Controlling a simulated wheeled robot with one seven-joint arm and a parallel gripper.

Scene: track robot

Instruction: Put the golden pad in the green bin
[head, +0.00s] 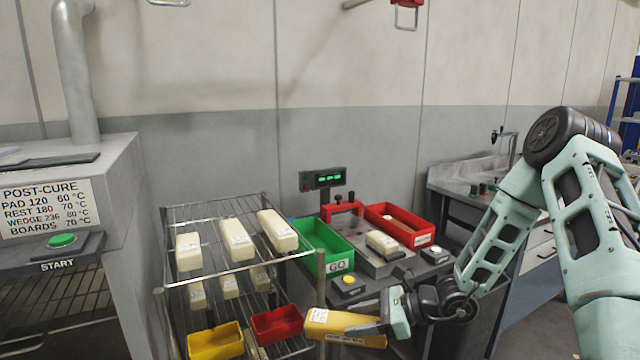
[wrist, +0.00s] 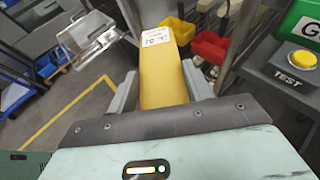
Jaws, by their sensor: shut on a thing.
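The golden pad (head: 345,328) is a yellow block with a white label, in front of the rack in the head view. My gripper (head: 386,318) is shut on its right end and holds it roughly level in the air. In the wrist view the pad (wrist: 163,78) sticks out from between the two fingers (wrist: 162,92). The green bin (head: 322,243), marked "GO", stands on the test bench behind and above the pad in the head view. Its inside is only partly visible and its floor shows no block. The bin's corner shows in the wrist view (wrist: 300,15).
A red bin (head: 399,226) and a test fixture holding a pale block (head: 382,242) stand beside the green bin. A wire rack (head: 222,275) with several pale blocks and yellow (head: 215,341) and red (head: 277,324) trays stands left. A yellow TEST button (head: 348,281) sits before the green bin.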

